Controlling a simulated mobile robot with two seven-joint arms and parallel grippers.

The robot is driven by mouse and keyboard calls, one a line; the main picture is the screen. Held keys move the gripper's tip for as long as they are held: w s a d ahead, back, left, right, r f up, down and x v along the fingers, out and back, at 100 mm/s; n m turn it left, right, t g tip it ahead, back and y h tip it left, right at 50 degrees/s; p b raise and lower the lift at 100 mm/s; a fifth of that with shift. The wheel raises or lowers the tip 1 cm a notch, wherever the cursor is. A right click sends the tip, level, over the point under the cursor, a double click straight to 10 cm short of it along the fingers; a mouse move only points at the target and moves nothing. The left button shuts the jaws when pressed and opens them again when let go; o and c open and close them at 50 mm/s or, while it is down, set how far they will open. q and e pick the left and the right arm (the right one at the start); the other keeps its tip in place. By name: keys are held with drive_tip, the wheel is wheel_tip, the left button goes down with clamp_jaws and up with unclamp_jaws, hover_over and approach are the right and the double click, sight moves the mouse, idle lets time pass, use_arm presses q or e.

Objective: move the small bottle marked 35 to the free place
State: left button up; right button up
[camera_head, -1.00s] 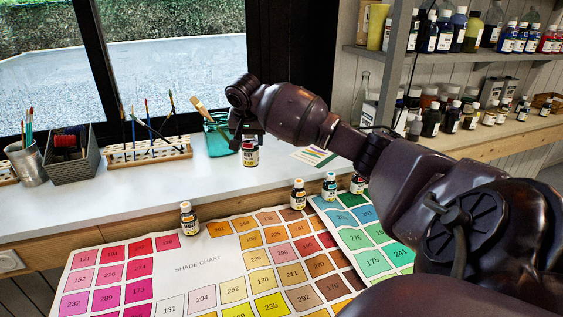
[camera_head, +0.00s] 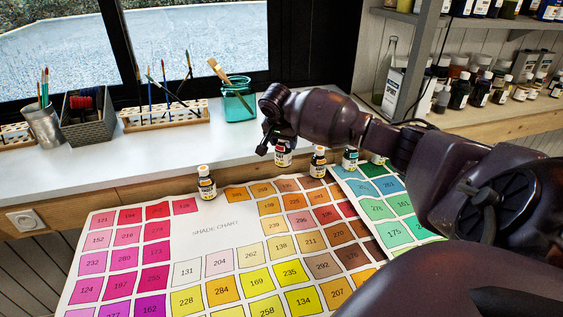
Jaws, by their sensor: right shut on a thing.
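My right gripper (camera_head: 272,138) comes in from the right and is shut on a small bottle (camera_head: 283,154) with an orange-red and white label. The bottle is upright; its number is too small to read. My left gripper is not in view.
More small bottles stand to the right, one with a teal label (camera_head: 350,158). Behind are a teal glass jar with a brush (camera_head: 239,103), a brush rack (camera_head: 165,116) and a wire basket (camera_head: 90,118). Paint shelves (camera_head: 495,90) stand at the right. The white sill (camera_head: 150,155) is mostly clear.

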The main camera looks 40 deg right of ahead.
sight(284, 159)
drive_tip(key=shift+f, duration=0.85)
wheel_tip(284, 159, down, 6)
drive_tip(key=shift+r+b, duration=0.25)
drive_tip(key=shift+b, duration=0.6)
drive_tip(key=shift+r, duration=0.15)
drive_tip(key=shift+f, duration=0.2)
drive_tip(key=o, duration=0.7)
drive_tip(key=shift+r, duration=0.1)
